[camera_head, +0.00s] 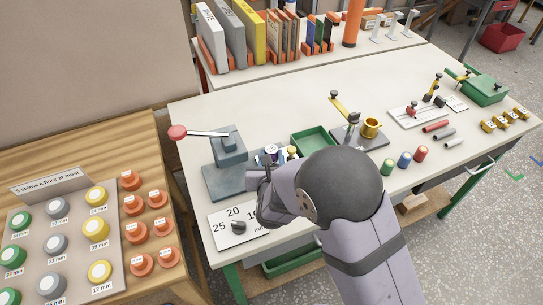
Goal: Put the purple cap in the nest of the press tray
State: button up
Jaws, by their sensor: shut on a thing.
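My gripper (256,185) is low over the white table, just right of the grey press (225,165) with its red-knobbed lever (178,132). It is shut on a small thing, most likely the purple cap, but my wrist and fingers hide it. A small blue-and-white piece (271,150) shows just beyond the gripper, beside the press; I cannot tell whether it is part of the press tray. The nest cannot be made out.
A green tray (313,139) and a brass cup on a stand (370,127) lie behind my arm. Green (387,167), blue (404,160) and red (421,154) capped pieces stand to the right. A numbered white plate (222,229) with a dark knob lies in front of the press.

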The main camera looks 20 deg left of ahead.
jog(key=shift+f, duration=0.2)
jog(key=o, duration=1.1)
jog(key=shift+r, duration=0.15)
jog(key=shift+r, duration=0.15)
jog(key=shift+s+d, duration=0.15)
jog(key=shift+s, duration=0.25)
jog(key=b+v, duration=0.2)
jog(key=v, duration=0.9)
jog(key=shift+d+r, duration=0.1)
